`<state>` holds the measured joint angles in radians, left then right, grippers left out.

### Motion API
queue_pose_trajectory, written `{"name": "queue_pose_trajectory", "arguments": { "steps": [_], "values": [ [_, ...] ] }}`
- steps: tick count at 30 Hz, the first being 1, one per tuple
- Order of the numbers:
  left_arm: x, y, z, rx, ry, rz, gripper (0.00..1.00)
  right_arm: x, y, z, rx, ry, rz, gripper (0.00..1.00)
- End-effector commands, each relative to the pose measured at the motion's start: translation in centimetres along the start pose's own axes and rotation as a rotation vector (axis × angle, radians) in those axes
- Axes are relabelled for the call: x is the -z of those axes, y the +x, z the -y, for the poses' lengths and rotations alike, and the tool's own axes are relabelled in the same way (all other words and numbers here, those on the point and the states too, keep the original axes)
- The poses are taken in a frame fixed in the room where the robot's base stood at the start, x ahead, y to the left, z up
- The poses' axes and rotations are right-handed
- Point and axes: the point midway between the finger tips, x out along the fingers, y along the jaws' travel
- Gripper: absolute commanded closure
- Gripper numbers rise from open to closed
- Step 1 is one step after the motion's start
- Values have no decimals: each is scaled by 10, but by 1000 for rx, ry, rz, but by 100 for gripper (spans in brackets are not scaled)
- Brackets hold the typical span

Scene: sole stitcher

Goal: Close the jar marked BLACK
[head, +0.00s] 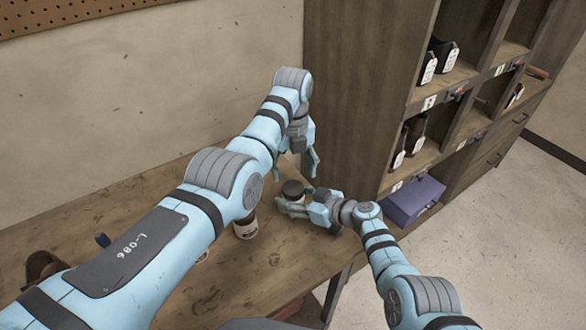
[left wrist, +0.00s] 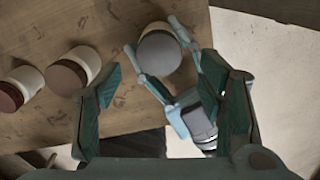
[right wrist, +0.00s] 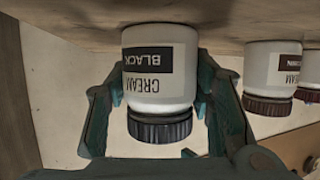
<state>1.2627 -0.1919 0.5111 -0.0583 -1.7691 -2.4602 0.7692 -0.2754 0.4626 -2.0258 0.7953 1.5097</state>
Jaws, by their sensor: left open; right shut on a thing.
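The jar marked BLACK (right wrist: 160,75) is white with a black and cream label, and shows upside down in the right wrist view. Its dark ribbed lid (right wrist: 160,127) sits on its mouth; I cannot tell how tight it is. The jar appears to stand upright on the bench. My right gripper (head: 296,205) is shut around the jar's body from the side. My left gripper (head: 308,160) is open and empty, above and close to the jar. In the left wrist view the jar's lid (left wrist: 159,53) shows from above, between and beyond my left fingers.
Another jar with a brown lid (left wrist: 67,78) and a third one (left wrist: 22,86) stand on the bench (head: 285,255) to the left. A wooden cubby cabinet (head: 345,90) with tagged shoes rises just behind the grippers. The bench's front edge is close to my right arm.

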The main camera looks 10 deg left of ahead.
Motion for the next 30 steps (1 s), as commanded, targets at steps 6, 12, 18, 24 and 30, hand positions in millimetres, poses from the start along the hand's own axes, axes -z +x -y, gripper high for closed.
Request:
{"name": "queue_pose_trajectory", "arguments": {
  "steps": [6, 12, 18, 24, 30],
  "values": [
    [-3, -16, 3, 14, -518, 11, 38, 0, 0, 0, 0, 0, 0, 100],
    [-2, -24, 2, 13, -1469, 2, 38, 0, 0, 0, 0, 0, 0, 100],
    [0, -26, 0, -1, -2270, -2, 38, 0, 0, 0, 0, 0, 0, 100],
    [2, -26, -1, -10, -2612, 2, 38, 0, 0, 0, 0, 0, 0, 100],
    [2, -26, -1, -10, -2638, 2, 38, 0, 0, 0, 0, 0, 0, 100]
  ]
}}
